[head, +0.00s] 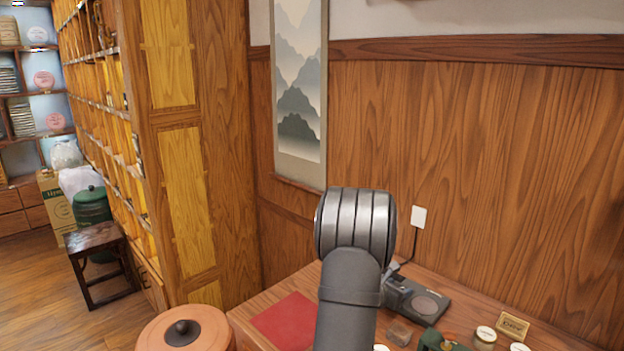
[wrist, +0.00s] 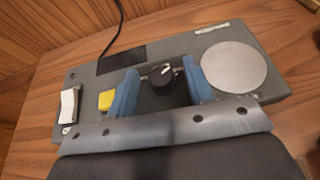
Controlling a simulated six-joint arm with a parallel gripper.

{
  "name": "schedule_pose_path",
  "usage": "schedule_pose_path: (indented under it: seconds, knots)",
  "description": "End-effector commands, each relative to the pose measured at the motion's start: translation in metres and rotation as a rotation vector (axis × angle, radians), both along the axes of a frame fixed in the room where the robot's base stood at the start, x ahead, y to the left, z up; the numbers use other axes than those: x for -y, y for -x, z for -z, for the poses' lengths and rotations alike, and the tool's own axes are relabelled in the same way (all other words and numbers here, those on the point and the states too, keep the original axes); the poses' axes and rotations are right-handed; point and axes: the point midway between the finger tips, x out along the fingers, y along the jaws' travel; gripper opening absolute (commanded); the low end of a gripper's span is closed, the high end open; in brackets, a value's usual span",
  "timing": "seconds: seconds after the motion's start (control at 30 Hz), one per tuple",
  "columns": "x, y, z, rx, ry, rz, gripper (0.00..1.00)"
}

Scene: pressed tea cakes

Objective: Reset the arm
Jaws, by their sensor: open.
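My gripper (wrist: 160,70) shows in the wrist view with its two blue fingers apart. A black knob (wrist: 163,82) with a white mark appears between the fingers, on a grey device (wrist: 75,100); I see no clear contact with it. In the head view my arm rises in front of the table, and the gripper itself is hidden. The same grey device (head: 432,316) lies partly behind the arm there.
The device has a round silver plate (wrist: 234,66), a yellow button (wrist: 105,100) and a white rocker switch (wrist: 68,105). A red mat (head: 285,320), a brown round lidded vessel (head: 160,335) and small jars (head: 486,335) stand nearby. The wood-panelled wall (head: 520,170) is behind.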

Motion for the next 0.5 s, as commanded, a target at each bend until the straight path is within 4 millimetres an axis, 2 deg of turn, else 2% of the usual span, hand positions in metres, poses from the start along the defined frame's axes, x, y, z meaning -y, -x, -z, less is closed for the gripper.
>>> schedule_pose_path:
  seconds: [0.27, 0.5]
  knots:
    - [0.001, 0.003, 0.001, -0.008, -0.002, -0.106, 0.48]
    - [-0.031, 0.036, -0.019, -0.003, -0.002, -0.105, 0.48]
